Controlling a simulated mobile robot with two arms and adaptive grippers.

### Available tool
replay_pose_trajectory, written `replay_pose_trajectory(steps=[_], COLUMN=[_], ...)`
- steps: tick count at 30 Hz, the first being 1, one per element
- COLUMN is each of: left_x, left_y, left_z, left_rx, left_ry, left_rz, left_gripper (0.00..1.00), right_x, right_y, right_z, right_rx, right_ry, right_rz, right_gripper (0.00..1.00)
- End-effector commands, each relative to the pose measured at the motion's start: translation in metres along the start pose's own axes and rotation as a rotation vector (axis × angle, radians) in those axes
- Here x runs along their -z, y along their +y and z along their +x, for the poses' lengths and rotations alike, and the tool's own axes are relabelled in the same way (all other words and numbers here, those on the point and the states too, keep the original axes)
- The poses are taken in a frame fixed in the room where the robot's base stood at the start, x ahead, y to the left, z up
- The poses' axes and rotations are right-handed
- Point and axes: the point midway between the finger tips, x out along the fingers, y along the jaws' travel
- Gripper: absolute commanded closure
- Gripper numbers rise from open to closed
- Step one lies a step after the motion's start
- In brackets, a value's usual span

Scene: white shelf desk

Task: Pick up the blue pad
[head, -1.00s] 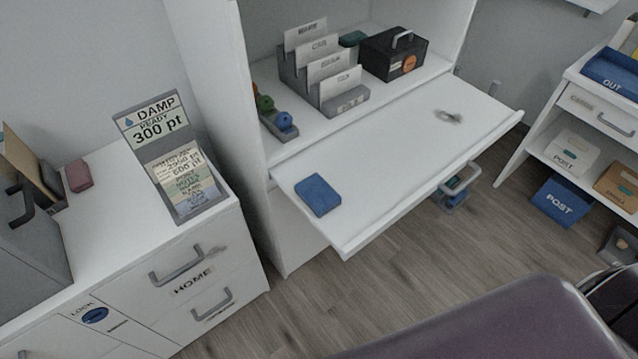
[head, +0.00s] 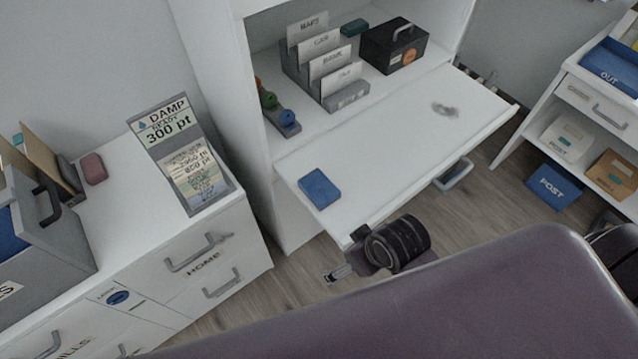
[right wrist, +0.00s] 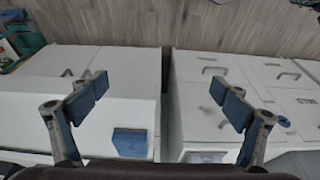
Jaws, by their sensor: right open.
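The blue pad (head: 319,188) lies flat on the pulled-out white desk shelf (head: 400,150), near its left front corner. It also shows in the right wrist view (right wrist: 130,142), between the two fingers and nearer the left one. My right gripper (head: 338,272) is in the head view just beyond the shelf's front edge, in front of and below the pad in the picture. In the right wrist view its fingers (right wrist: 160,95) are wide apart with nothing between them, and it is apart from the pad. My left gripper is not in view.
A grey letter rack (head: 325,75) and a black box (head: 393,50) stand at the back of the desk. A white drawer cabinet (head: 190,265) with a sign (head: 185,155) stands left. A dark smudge (head: 445,109) marks the shelf. Most of the shelf is clear.

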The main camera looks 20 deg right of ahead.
Motion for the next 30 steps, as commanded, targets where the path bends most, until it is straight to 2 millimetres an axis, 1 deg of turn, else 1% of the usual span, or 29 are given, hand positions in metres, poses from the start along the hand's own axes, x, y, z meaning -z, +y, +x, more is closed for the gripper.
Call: replay_pose_trajectory(steps=[1,2,6,11,15,18,20,23,26,30], left_x=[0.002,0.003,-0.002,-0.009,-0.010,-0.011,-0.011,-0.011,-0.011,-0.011], left_y=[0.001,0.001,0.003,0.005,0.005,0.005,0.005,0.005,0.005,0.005], left_z=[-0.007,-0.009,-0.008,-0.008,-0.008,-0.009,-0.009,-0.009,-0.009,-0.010], left_rx=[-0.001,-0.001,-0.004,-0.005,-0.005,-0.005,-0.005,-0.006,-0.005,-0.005], left_ry=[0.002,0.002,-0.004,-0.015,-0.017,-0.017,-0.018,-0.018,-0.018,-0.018], left_rz=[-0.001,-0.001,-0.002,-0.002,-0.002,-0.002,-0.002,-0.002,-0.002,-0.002], left_gripper=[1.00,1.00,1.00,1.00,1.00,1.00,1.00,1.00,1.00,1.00], right_x=[0.012,0.022,0.045,0.072,0.099,0.120,0.132,0.150,0.168,0.188], right_y=[-0.004,-0.008,-0.025,-0.041,-0.052,-0.054,-0.052,-0.042,-0.023,0.009], right_z=[-0.020,-0.029,-0.025,-0.017,-0.010,-0.005,-0.003,-0.002,-0.004,-0.011], right_rx=[0.009,0.022,0.074,0.124,0.163,0.186,0.198,0.210,0.217,0.225], right_ry=[0.017,0.027,0.035,0.042,0.041,0.025,0.009,-0.031,-0.081,-0.156], right_rz=[-0.033,-0.072,-0.223,-0.407,-0.610,-0.793,-0.906,-1.083,-1.241,-1.404], right_gripper=[0.07,0.07,0.07,0.07,0.07,0.07,0.07,0.07,0.07,0.07])
